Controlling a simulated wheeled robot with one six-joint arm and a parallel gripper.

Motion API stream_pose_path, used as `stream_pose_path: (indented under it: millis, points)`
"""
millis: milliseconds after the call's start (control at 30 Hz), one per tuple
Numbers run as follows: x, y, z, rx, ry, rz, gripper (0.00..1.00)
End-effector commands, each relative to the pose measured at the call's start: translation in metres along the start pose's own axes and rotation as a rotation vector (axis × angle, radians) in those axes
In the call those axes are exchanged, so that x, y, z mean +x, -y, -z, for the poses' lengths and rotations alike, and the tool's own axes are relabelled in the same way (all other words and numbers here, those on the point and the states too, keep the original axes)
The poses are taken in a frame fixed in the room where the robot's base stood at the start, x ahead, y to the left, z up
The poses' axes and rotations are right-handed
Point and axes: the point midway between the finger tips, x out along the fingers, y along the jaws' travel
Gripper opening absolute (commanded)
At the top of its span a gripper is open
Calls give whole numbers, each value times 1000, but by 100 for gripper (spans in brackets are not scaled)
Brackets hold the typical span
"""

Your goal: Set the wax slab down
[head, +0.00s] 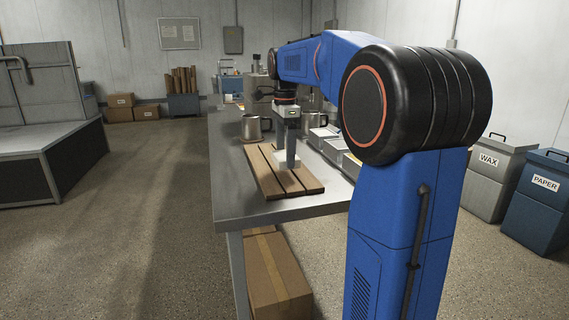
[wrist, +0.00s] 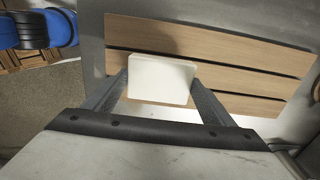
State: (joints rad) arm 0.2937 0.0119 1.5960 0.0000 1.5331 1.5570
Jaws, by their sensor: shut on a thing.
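A white wax slab (wrist: 160,80) is between the two fingers of my gripper (wrist: 158,88) in the wrist view. My gripper is shut on it. In the head view the slab (head: 283,161) shows as a pale block at the lower end of my gripper (head: 290,158), over a slatted wooden board (head: 307,180). The slats of the board (wrist: 240,72) also fill the background of the wrist view. I cannot tell whether the slab touches the board or is just above it.
The board lies on a metal table (head: 232,190) near its front end. A metal mug (head: 251,128) stands behind it. Grey trays (head: 335,150) lie to its right. WAX (head: 490,180) and PAPER (head: 540,205) bins stand on the floor at the right. A cardboard box (head: 277,275) is under the table.

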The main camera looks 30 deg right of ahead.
Motion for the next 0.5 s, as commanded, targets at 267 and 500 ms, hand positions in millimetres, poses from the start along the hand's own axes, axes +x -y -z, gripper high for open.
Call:
stream_pose_path:
  millis: [267, 500]
  points:
    - [34, 0, 0, 0, 0, -1, 50]
    - [36, 0, 0, 0, 0, 0, 50]
